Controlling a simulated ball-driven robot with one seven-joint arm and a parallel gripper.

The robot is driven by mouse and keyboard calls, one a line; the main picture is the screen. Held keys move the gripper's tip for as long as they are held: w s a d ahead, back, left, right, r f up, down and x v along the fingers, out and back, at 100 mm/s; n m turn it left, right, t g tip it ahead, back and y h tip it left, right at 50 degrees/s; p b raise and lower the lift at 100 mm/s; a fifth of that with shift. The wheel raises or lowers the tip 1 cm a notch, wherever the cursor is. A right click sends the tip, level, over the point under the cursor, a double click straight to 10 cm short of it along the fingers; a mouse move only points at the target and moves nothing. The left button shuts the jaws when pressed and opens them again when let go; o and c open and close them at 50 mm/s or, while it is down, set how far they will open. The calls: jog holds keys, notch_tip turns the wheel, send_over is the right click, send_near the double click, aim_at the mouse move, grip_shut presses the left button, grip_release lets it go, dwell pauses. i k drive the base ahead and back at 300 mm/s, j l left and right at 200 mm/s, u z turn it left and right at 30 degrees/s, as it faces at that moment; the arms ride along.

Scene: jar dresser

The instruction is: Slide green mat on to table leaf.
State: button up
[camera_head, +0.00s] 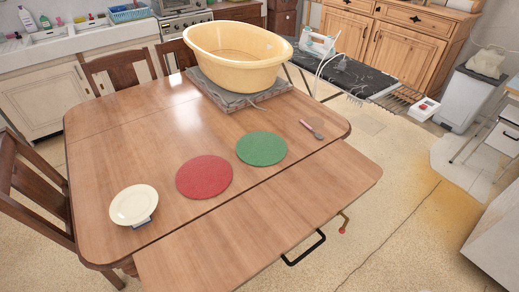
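A round green mat (261,149) lies flat on the main wooden table top (130,155), to the right of a round red mat (204,177). The two mats are apart, with a small gap between them. The table leaf (290,213) is the bare wooden panel along the near side of the table, set off from the main top by a long seam. The green mat's near edge is close to this seam but still on the main top. My gripper is not in view.
A cream plate (134,204) sits left of the red mat. A small brush-like utensil (313,130) lies right of the green mat. A black handle (304,249) sticks out below the leaf. Chairs (35,185) stand left.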

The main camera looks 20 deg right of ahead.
aim_at(261, 148)
jog(key=i+l+u, duration=0.15)
jog(key=i, duration=0.35)
jog(key=i+l+u, duration=0.15)
jog(key=i, duration=0.4)
jog(key=i+l+u, duration=0.15)
jog(key=i+l, duration=0.2)
jog(key=i, duration=0.15)
jog(key=i+l+u, duration=0.15)
jog(key=i+l, duration=0.2)
jog(key=i, duration=0.1)
